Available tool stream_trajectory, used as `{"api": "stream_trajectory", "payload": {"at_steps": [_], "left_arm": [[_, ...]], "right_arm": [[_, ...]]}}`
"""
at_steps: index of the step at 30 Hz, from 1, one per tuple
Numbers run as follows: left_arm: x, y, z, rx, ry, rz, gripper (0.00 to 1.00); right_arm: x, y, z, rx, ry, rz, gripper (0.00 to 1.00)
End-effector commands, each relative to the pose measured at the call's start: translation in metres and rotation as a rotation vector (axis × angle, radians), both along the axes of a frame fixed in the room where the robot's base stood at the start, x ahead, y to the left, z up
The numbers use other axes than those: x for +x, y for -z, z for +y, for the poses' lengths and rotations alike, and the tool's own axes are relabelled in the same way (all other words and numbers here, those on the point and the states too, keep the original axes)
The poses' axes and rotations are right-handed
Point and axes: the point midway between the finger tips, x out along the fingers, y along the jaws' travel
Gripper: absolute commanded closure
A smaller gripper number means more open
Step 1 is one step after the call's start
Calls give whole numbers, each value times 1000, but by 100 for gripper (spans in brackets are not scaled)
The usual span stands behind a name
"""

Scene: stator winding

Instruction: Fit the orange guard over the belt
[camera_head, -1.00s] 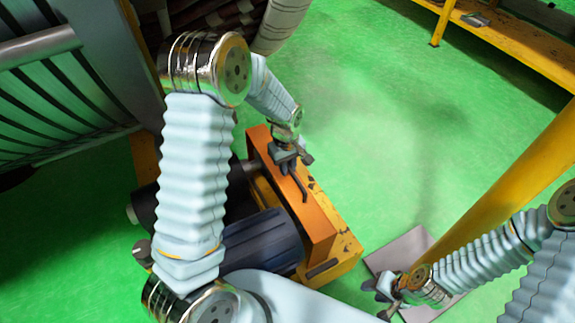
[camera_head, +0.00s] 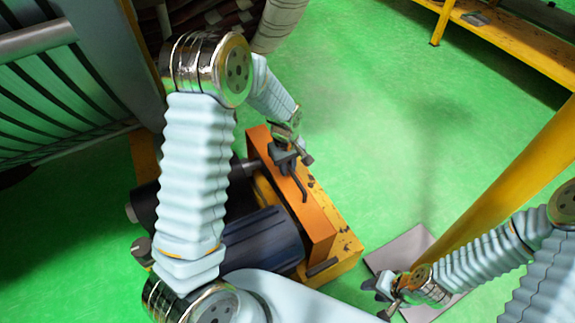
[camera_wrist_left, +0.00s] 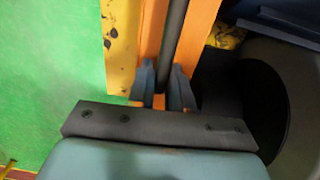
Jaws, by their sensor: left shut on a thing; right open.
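The orange guard (camera_head: 313,217) is a long box lying along the yellow machine base (camera_head: 345,250), beside the dark motor. A dark bar handle (camera_head: 300,188) runs along its top. My left gripper (camera_head: 287,160) is at the guard's far end, shut on this handle. In the left wrist view, its two blue-grey fingers (camera_wrist_left: 163,88) stand either side of the dark bar, with the orange guard (camera_wrist_left: 203,35) beneath. The belt is not visible; whether the guard is fully seated cannot be told. My right gripper (camera_head: 386,287) is open and empty at the lower right, apart from the guard.
The ribbed dark motor (camera_head: 265,240) sits left of the guard. A large stator frame (camera_head: 60,80) stands at the upper left. A yellow post (camera_head: 500,205) rises at the right, near a grey floor plate (camera_head: 402,250). Open green floor lies right of the guard.

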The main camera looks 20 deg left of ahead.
Motion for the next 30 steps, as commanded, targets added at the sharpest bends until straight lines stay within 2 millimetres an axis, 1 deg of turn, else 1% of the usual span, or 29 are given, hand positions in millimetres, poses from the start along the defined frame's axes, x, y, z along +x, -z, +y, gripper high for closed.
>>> {"api": "stream_trajectory", "payload": {"at_steps": [1,4,5,9,10,11,18,22,26,30], "left_arm": [[1,4,0,0,0,-2,100],[1,6,0,0,0,-2,100],[1,6,0,0,0,-2,79],[1,7,0,0,0,-2,58],[1,7,0,0,0,-1,53],[1,8,0,0,0,-1,51],[-1,11,0,0,0,2,51],[0,5,1,1,0,1,51],[1,-9,4,1,0,-1,51],[4,-35,10,3,0,-3,51]], "right_arm": [[0,5,0,0,0,0,57],[0,6,0,0,0,0,57],[0,7,0,0,0,0,57],[0,7,0,0,0,0,57],[0,8,0,0,0,0,57],[0,8,0,0,0,0,57],[0,10,0,0,0,0,57],[0,6,0,0,0,0,57],[0,-5,0,0,0,0,57],[0,-25,0,0,0,0,57]]}}
